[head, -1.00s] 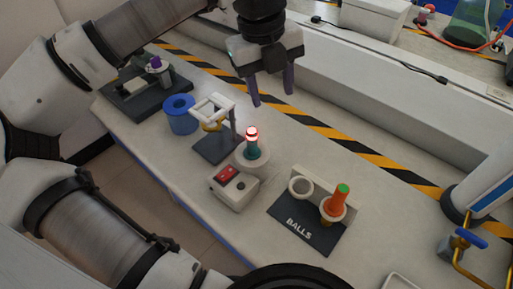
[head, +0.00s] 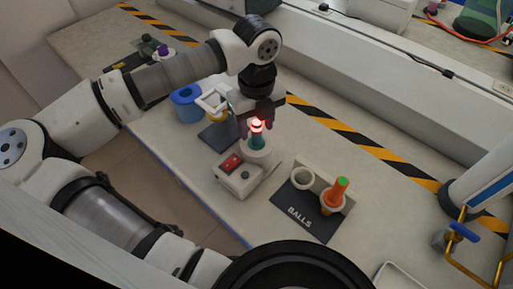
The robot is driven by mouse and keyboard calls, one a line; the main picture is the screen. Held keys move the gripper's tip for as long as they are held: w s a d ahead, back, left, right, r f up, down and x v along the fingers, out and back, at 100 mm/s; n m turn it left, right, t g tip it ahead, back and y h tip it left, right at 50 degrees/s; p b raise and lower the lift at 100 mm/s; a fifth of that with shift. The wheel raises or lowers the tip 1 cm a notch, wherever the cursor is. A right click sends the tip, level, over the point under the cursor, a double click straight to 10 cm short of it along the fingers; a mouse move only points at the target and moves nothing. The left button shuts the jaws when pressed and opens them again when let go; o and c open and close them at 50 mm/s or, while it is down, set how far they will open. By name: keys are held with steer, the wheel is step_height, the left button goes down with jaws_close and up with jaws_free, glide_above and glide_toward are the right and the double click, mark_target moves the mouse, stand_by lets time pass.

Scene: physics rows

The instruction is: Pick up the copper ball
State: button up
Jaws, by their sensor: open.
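I cannot make out a bare copper ball for certain. My gripper (head: 257,126) is open and low over the heater unit, its fingers on either side of a teal piece with a glowing red top (head: 257,142). Whether they touch it is unclear. The teal piece stands upright on the round plate of the grey heater unit (head: 243,183), which has a red switch. An orange piece with a green top (head: 338,191) stands in one ring of the dark holder marked BALLS (head: 300,214). The holder's other ring (head: 302,177) looks empty.
A stand with a white frame and a brass-coloured part (head: 216,116) is close left of my gripper, partly hidden. A blue cup (head: 187,107) stands beyond it. A dark fixture with a purple knob (head: 162,50) is at the back left.

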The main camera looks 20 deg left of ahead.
steer(key=shift+f, duration=1.05)
steer(key=c, duration=1)
steer(key=shift+c, duration=0.2)
steer(key=shift+r, duration=0.15)
step_height(320, 180, up, 22)
steer(key=p, duration=0.8)
